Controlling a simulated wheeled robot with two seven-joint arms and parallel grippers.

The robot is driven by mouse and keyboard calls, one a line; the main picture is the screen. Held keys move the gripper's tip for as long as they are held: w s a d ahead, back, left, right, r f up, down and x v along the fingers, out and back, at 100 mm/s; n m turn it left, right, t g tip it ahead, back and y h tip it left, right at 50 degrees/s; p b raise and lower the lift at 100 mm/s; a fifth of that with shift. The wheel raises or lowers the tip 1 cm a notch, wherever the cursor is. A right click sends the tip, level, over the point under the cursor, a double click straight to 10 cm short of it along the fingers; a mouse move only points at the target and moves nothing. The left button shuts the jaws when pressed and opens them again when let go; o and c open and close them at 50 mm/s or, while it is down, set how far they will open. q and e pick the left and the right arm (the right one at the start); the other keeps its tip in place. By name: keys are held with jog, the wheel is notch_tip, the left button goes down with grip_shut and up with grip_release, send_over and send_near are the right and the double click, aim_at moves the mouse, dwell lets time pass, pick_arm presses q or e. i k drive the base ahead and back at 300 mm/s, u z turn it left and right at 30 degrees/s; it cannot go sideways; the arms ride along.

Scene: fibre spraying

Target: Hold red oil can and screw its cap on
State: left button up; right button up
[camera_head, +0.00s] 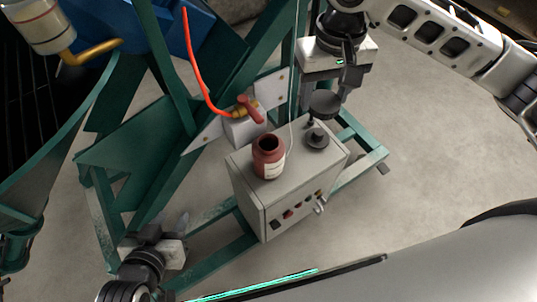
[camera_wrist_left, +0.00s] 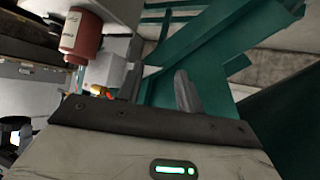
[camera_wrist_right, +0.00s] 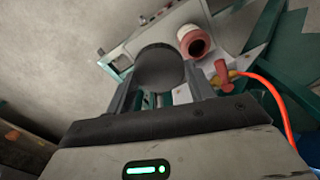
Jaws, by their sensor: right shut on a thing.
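The red oil can (camera_head: 268,158) stands upright on top of a grey control box, its dark mouth open and uncovered. It also shows in the left wrist view (camera_wrist_left: 82,36) and the right wrist view (camera_wrist_right: 196,42). My right gripper (camera_head: 340,88) is shut on a round dark cap (camera_head: 324,104), held above the box to the right of the can. The cap (camera_wrist_right: 160,68) fills the space between the fingers in the right wrist view. My left gripper (camera_head: 168,228) is open and empty, low and left of the box. Its fingers (camera_wrist_left: 160,88) stand apart with nothing between them.
The grey control box (camera_head: 247,199) has buttons on its front. A black round fitting (camera_head: 317,138) sits on its top right of the can. A red-handled valve with an orange hose (camera_head: 205,90) is behind. Green frame beams (camera_head: 140,150) crowd the left; open floor lies right.

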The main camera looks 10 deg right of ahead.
aim_at(267, 149)
jog(key=k, duration=0.5)
jog(key=z, duration=1.8)
jog(key=i, duration=1)
jog(key=u, duration=2.45)
